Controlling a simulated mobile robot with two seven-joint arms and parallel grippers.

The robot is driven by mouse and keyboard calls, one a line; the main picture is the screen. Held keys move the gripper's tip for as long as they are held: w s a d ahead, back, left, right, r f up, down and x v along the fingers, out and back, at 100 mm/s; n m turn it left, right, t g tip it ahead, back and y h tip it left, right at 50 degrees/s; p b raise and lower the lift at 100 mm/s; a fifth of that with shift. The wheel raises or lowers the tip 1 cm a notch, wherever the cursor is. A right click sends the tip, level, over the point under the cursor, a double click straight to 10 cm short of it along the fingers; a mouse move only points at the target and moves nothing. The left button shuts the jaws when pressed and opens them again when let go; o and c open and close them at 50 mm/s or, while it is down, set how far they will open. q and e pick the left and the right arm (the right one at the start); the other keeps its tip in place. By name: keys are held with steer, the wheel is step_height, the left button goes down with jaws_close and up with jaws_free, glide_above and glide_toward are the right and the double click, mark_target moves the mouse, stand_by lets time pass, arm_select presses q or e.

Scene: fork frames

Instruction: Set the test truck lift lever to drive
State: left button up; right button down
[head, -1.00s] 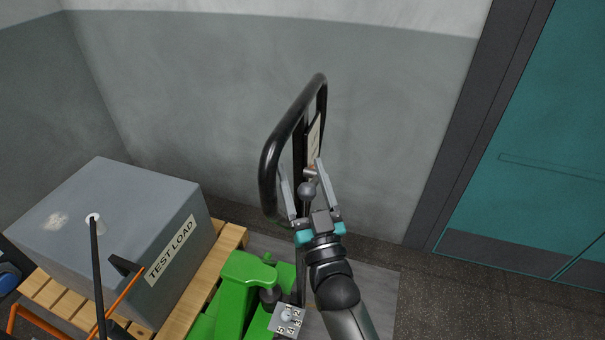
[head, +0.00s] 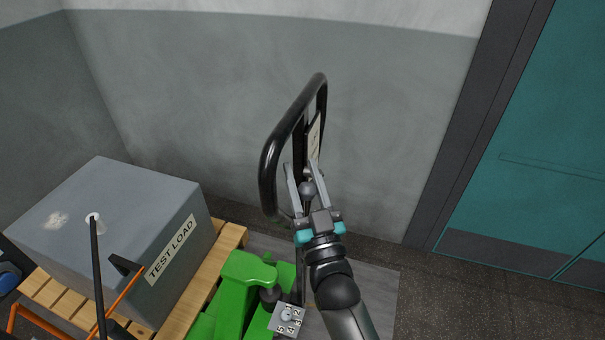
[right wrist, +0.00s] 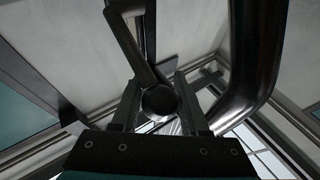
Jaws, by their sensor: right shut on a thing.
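The green test truck (head: 240,285) stands at the bottom centre of the head view, and its tall black loop handle (head: 268,165) rises above it. The lift lever ends in a round grey knob (head: 307,188) inside the handle. It also shows in the right wrist view as a dark round knob (right wrist: 159,101) on a bent arm (right wrist: 137,48). My right gripper (head: 303,168) is shut on the knob, one finger on each side. A label plate (head: 314,138) on the handle is seen edge-on and I cannot read it. My left gripper is not in view.
A grey box marked TEST LOAD (head: 110,215) sits on a wooden pallet (head: 225,245) to the left. A small numbered plate (head: 287,319) is low beside the truck. A grey wall is behind the handle and a teal door (head: 530,170) is at the right.

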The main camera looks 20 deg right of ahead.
stand_by(0.8)
steer(key=f+n+t+y+b, duration=0.1)
steer(key=n+b, duration=0.1)
steer(key=b, duration=0.1)
steer(key=s+f+n+t+y+b, duration=0.1)
steer(key=y+b, duration=0.1)
steer(key=b, duration=0.2)
steer(key=a+f+n+t+y+b, duration=0.1)
steer(key=n+b, duration=0.1)
steer(key=b, duration=0.1)
steer(key=shift+s+f+n+y, duration=0.2)
steer(key=shift+f+n+y, duration=0.1)
steer(key=shift+f, duration=0.05)
steer(key=shift+c, duration=2.2)
jaws_free()
steer(key=shift+r, duration=0.1)
